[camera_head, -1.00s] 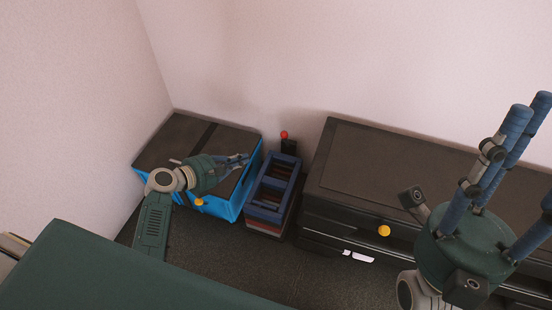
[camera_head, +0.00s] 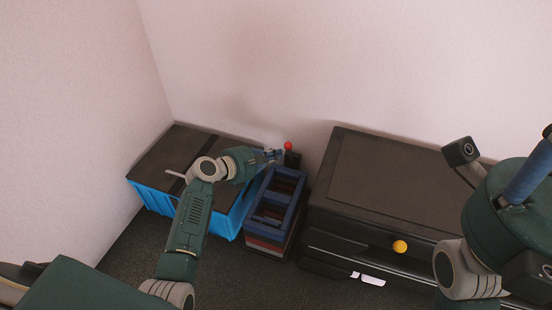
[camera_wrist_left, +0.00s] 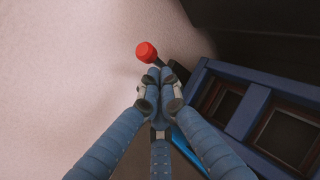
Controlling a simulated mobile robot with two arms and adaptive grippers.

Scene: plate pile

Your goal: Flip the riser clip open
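A small black post with a red ball knob (camera_head: 288,146) stands behind the stack of dark blue frames (camera_head: 262,217); it may be the riser clip, but I cannot be sure. In the left wrist view the red knob (camera_wrist_left: 146,52) is just beyond and left of my fingertips, with a dark stem beside them. My left gripper (camera_head: 276,156) reaches over the far end of the blue bin, close to the post. Its three fingers (camera_wrist_left: 160,76) are drawn together at the tips, with nothing clearly between them. My right gripper is at the right edge, its fingertips cut off.
A bright blue bin (camera_head: 153,197) with a dark lid (camera_head: 165,150) is left of the frames. A dark drawer cabinet (camera_head: 385,185) with a yellow knob (camera_head: 400,247) stands to the right. A pale wall is close behind. Dark floor (camera_head: 225,280) is free in front.

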